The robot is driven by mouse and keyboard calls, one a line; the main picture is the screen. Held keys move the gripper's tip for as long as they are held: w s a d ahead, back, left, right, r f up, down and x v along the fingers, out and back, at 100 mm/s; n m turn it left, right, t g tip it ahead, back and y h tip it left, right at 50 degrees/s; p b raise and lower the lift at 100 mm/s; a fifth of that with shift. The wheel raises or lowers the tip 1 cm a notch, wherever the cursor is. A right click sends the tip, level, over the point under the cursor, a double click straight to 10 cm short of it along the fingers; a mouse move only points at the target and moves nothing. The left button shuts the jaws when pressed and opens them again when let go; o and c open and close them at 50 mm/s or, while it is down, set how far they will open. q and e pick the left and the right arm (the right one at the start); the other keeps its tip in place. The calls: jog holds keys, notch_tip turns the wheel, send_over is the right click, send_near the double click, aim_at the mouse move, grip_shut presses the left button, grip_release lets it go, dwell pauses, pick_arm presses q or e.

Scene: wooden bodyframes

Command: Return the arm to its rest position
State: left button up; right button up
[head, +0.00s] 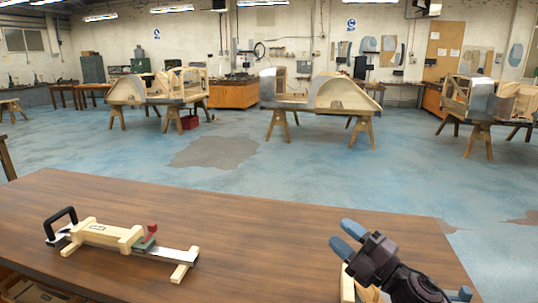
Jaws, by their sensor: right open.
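My right gripper (347,236) is over the right part of the wooden table (250,210), its two blue-grey fingertips pointing up and left. The fingers are apart and nothing shows between them. Its arm comes in from the lower right. My left gripper is not in the head view.
A wooden jig (108,235) with a black handle (60,222) and a red-and-green part (147,238) lies on the table's left. A pale wooden piece (348,286) is partly hidden behind my right arm. The table's middle is clear. Wooden bodyframes (330,95) stand on trestles beyond.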

jog(key=s+d+f+m+h, duration=0.2)
jog(key=d+f+m+h, duration=0.15)
jog(key=f+m, duration=0.25)
jog(key=s+d+f+m+t+h, duration=0.1)
jog(key=s+d+f+m+h, duration=0.15)
jog(key=f+m+h, duration=0.3)
jog(key=s+d+f+m+h, duration=0.2)
jog(key=d+f+m+h, duration=0.1)
jog(key=f+m, duration=0.35)
jog(key=s+d+f+m+g+h, duration=0.3)
jog(key=s+f+m+g, duration=0.1)
jog(key=s+f, duration=1.1)
jog(key=s+m, duration=0.1)
jog(key=s, duration=0.3)
jog(key=shift+f+m+g, duration=0.3)
